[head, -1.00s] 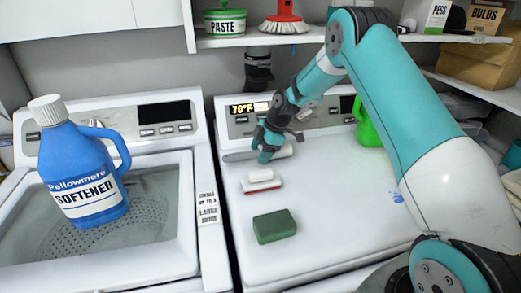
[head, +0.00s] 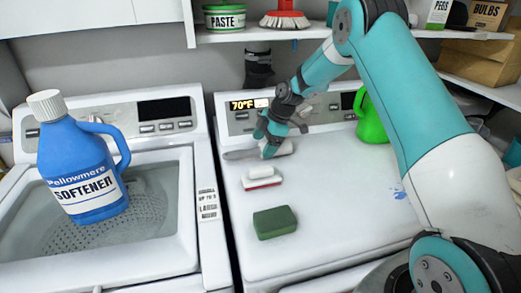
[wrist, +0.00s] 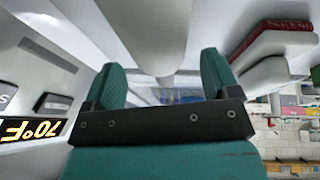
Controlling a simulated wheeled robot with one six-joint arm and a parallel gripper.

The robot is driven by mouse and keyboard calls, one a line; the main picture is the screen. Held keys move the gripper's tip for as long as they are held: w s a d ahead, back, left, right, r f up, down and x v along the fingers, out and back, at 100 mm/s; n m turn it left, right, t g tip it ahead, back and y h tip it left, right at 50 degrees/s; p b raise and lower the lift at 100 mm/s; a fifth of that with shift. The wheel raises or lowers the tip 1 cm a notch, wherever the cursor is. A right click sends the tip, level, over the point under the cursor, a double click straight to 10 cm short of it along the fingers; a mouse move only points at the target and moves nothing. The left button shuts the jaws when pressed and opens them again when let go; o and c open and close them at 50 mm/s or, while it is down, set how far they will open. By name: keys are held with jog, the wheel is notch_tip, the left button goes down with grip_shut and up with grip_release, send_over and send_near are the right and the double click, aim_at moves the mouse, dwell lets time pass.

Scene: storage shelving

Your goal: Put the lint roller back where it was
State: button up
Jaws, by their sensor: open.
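The lint roller, with a white cylinder (head: 286,148) and a grey handle (head: 238,155), lies on the white machine top below the control panel. My gripper (head: 269,150) is over its middle in the head view and hides part of it. In the wrist view my gripper (wrist: 162,78) shows two teal fingers spread apart. A white cylindrical part (wrist: 150,35), which looks like the roller, lies between and beyond the fingertips. I cannot tell whether the fingers touch it.
A red-and-white brush (head: 262,178) and a green sponge (head: 275,222) lie in front of the roller. A green jug (head: 371,122) stands right of it. A blue softener bottle (head: 82,165) is at the left machine. A shelf (head: 240,41) overhangs behind.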

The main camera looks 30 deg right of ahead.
jog(key=b+v, duration=0.2)
jog(key=v, duration=0.7)
jog(key=shift+r, duration=0.1)
jog(key=s+a+r+m+g, duration=0.1)
jog(key=s+a+r+m, duration=0.3)
jog(key=s+a, duration=0.6)
jog(key=s+a+r+m, duration=0.2)
jog(key=s+a+r, duration=0.3)
jog(key=s+a, duration=0.5)
jog(key=s+f+m+g, duration=0.1)
jog(key=s+m, duration=0.3)
jog(key=s, duration=1.2)
jog(key=shift+s+f, duration=0.2)
jog(key=shift+s, duration=0.05)
jog(key=shift+d, duration=0.1)
